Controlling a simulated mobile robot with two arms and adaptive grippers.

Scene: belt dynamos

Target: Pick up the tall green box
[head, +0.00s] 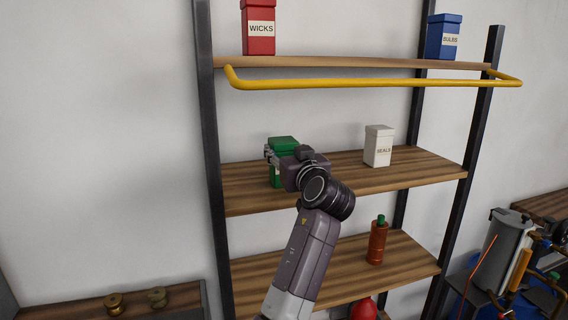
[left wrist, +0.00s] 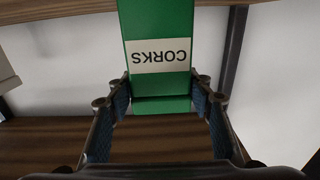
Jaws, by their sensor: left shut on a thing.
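The tall green box (head: 284,142) is on the middle shelf (head: 330,178) at its left part, partly hidden behind my left gripper (head: 279,160). In the left wrist view the green box (left wrist: 160,22) has a white label reading CORKS, upside down in that picture. My left gripper (left wrist: 160,92) is shut on the box, with one finger on each side of it. I cannot tell whether the box's base touches the shelf. My right gripper is in neither view.
A white SEALS box (head: 378,147) stands to the right on the same shelf. A yellow rail (head: 370,83) runs below the upper shelf, which holds a red WICKS box (head: 258,28) and a blue BULBS box (head: 444,38). A red-brown bottle (head: 377,242) stands on the lower shelf.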

